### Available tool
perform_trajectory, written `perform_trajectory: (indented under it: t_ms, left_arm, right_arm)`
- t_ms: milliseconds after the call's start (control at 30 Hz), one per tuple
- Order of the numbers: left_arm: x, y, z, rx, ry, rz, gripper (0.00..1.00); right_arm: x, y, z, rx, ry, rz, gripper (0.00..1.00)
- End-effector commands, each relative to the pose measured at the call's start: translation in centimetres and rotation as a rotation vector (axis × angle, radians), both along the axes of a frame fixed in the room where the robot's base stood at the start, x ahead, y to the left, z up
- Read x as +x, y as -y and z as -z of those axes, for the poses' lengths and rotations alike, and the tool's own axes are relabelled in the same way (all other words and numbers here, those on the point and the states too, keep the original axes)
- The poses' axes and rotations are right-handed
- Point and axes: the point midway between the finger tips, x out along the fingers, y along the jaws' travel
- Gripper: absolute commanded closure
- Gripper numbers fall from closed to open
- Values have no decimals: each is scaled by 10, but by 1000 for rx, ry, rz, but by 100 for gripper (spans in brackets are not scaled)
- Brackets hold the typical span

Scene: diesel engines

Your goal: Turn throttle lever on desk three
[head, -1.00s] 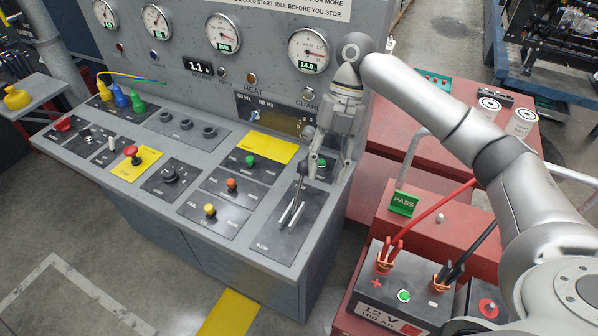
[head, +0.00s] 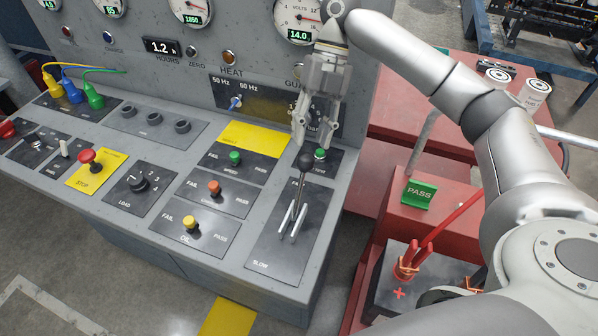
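The throttle lever (head: 301,186) stands in a slotted dark plate at the right end of the grey desk (head: 150,224). It has a dark round knob (head: 305,162) on top and the plate reads SLOW at its near end. My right gripper (head: 313,146) hangs just above and behind the knob, fingers pointing down and spread apart. It looks open and empty; whether a finger touches the knob I cannot tell. My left gripper is not in view.
A green button (head: 320,154) sits close behind the lever. A red stop button (head: 89,158) and a load dial (head: 138,184) lie further left. Gauges line the upright panel. A red cart with a battery (head: 422,272) and a green PASS sign (head: 418,193) stands at the right.

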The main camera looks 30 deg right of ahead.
Motion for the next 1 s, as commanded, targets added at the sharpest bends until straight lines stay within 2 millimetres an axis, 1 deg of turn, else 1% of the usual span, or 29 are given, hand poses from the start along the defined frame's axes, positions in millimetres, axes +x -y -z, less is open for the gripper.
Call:
perform_trajectory:
  t_ms: [33,300,500,667,900,933,1000]
  left_arm:
    - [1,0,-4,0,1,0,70]
    - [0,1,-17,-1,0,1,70]
    - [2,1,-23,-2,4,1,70]
    - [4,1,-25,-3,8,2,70]
    - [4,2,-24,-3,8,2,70]
    - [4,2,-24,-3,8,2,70]
    - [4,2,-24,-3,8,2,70]
  right_arm:
    - [-3,-2,5,-3,-4,-1,63]
    - [-18,-22,49,-1,-4,-2,63]
    - [-25,-33,74,-1,-2,-2,63]
    - [-27,-36,83,-1,0,-1,63]
    - [-28,-37,84,-1,0,-1,63]
    - [-28,-37,84,-1,0,-1,64]
    - [-28,-37,84,-1,0,-1,73]
